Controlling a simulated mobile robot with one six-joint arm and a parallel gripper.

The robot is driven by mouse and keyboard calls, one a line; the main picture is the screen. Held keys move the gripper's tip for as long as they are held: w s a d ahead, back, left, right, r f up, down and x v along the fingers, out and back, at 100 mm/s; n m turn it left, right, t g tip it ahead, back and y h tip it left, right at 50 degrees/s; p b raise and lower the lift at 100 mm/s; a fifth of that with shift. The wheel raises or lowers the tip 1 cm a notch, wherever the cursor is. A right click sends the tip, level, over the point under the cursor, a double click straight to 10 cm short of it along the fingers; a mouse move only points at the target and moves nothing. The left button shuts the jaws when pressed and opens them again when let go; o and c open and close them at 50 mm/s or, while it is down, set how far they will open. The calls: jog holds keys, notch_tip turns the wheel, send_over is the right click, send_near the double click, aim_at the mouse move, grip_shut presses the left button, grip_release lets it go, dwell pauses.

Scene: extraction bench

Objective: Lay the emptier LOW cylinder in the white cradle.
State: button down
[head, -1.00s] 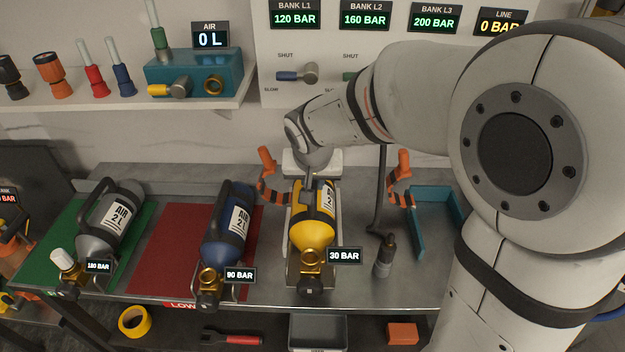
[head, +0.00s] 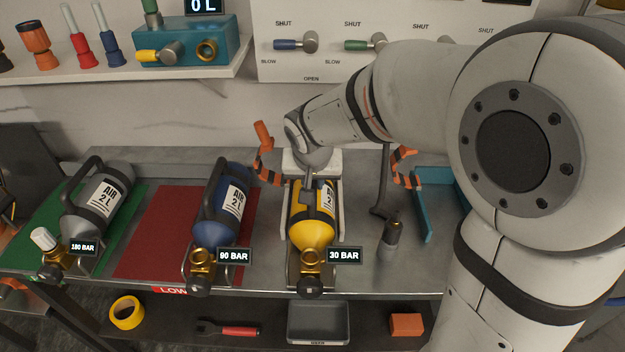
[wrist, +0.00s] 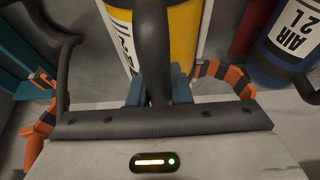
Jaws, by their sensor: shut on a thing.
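The yellow cylinder (head: 312,232), tagged 30 BAR, lies in the white cradle (head: 339,212), its brass valve toward the bench's front edge. The cradle's pale sides flank it. My gripper (head: 308,186) is above its rear part; in the wrist view my gripper (wrist: 158,92) has its blue-grey fingers shut on the dark handle (wrist: 155,45) of the yellow cylinder (wrist: 175,30). The blue cylinder (head: 222,215), tagged 90 BAR, lies on the red mat (head: 150,240) marked LOW. The cradle's floor is hidden by the cylinder.
Orange-and-black clamp arms (head: 265,160) stand open on both sides of the cradle. A grey cylinder (head: 98,205), tagged 180 BAR, lies on a green mat (head: 35,235).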

aim_at(313, 182)
jog(key=shift+f+b, duration=0.45)
jog(key=shift+b, duration=0.1)
dwell(0.9)
jog(key=c, duration=1.3)
grip_release()
jog(key=shift+o, duration=0.2)
jog(key=shift+s+f, duration=0.15)
jog(key=shift+f, duration=0.1)
jog(key=v, duration=0.7)
jog(key=shift+w, duration=0.2)
jog(key=shift+s+r, duration=0.25)
jog(key=shift+r, duration=0.3)
jog(key=shift+d+r+p, duration=0.1)
jog(key=shift+d+p, duration=0.1)
jog(key=shift+p, duration=0.1)
jog(key=s+d+r+g+p, duration=0.1)
jog(key=s+d+p, duration=0.4)
jog(key=s+d, duration=0.9)
jog(key=shift+s+d+g, duration=0.35)
jog(key=shift+s+g, duration=0.15)
jog(key=shift+s, duration=0.5)
